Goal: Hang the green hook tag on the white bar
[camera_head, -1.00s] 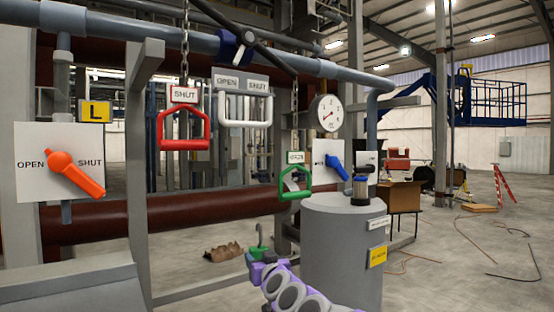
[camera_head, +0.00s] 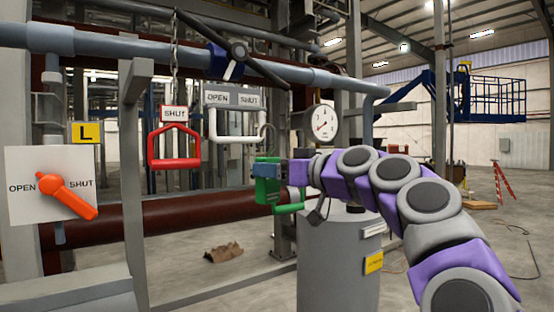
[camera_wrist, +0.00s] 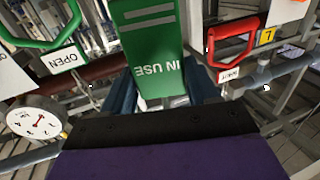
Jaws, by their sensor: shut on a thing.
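The green hook tag (camera_head: 266,180) is in my gripper (camera_head: 284,172), with its grey hook curving up above it in the head view. In the wrist view the tag (camera_wrist: 152,50) stands between my fingers and reads "IN USE" upside down. The white bar (camera_head: 238,135) hangs under the "OPEN SHUT" sign (camera_head: 232,99), just left of and above the tag. The hook (camera_head: 267,135) shows close to the bar's right end in the picture; I cannot tell whether they touch.
A red handle (camera_head: 174,148) hangs from a chain left of the white bar. A green handle (camera_head: 290,208) is partly hidden behind my arm. An orange lever (camera_head: 66,196) is at left, a gauge (camera_head: 321,123) at right, and a grey tank (camera_head: 338,262) below my arm.

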